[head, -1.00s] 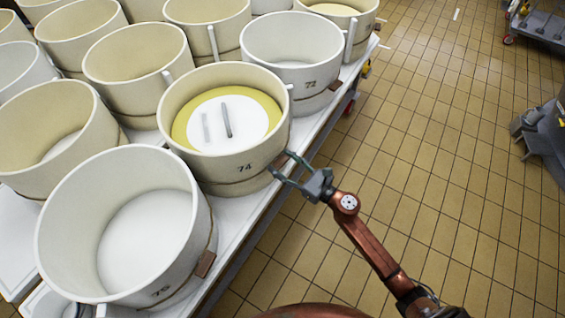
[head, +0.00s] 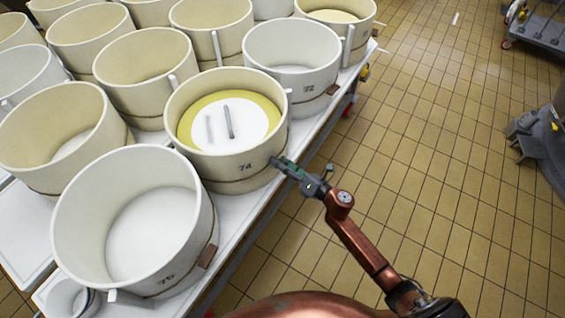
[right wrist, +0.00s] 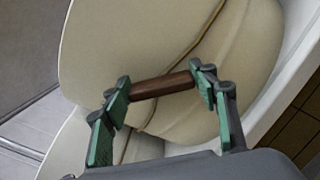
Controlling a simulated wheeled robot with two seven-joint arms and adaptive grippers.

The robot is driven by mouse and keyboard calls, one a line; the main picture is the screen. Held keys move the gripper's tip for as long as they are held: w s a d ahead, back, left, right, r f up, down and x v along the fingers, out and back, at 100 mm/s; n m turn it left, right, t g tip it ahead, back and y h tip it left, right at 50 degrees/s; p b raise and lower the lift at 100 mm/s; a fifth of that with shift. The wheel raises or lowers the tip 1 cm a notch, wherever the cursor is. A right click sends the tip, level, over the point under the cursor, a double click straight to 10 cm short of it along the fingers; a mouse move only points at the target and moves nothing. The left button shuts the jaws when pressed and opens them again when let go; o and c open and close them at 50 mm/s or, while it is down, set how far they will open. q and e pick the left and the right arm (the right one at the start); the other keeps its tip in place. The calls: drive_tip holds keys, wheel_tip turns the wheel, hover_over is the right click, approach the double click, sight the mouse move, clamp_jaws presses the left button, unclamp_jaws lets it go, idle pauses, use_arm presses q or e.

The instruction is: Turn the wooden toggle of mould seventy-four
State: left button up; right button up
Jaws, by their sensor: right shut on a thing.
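Mould seventy-four (head: 215,168) is the cream round mould marked 74, with a yellow ring and a white disc inside it. Its wooden toggle (right wrist: 162,86) is a short brown bar on the side wall by a cord around the mould, seen in the right wrist view. My right gripper (head: 276,162) is at the mould's right side, and its green fingers (right wrist: 160,87) are shut on the two ends of the toggle. In the head view the gripper hides most of the toggle. My left gripper is not in view.
Mould 72 (head: 290,80) stands behind, and mould 75 (head: 80,240) in front, each with a brown toggle. More moulds fill the white table (head: 232,215) to the left. The tiled floor (head: 430,120) at right is open, with grey equipment (head: 540,135) at its far edge.

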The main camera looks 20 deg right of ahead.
drive_tip(key=m+p, duration=0.4)
drive_tip(key=m, duration=0.3)
drive_tip(key=shift+d, duration=0.1)
drive_tip(key=shift+f+m+p, duration=0.15)
drive_tip(key=shift+m+p, duration=0.2)
drive_tip(key=shift+m, duration=0.45)
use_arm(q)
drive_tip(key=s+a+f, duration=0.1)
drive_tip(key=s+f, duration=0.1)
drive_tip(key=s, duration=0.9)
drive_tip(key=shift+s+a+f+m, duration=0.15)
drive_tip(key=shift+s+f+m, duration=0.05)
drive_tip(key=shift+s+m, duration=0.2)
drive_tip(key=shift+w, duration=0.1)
use_arm(e)
drive_tip(key=o, duration=1.2)
drive_tip(key=shift+c, duration=0.2)
drive_tip(key=v, duration=1.2)
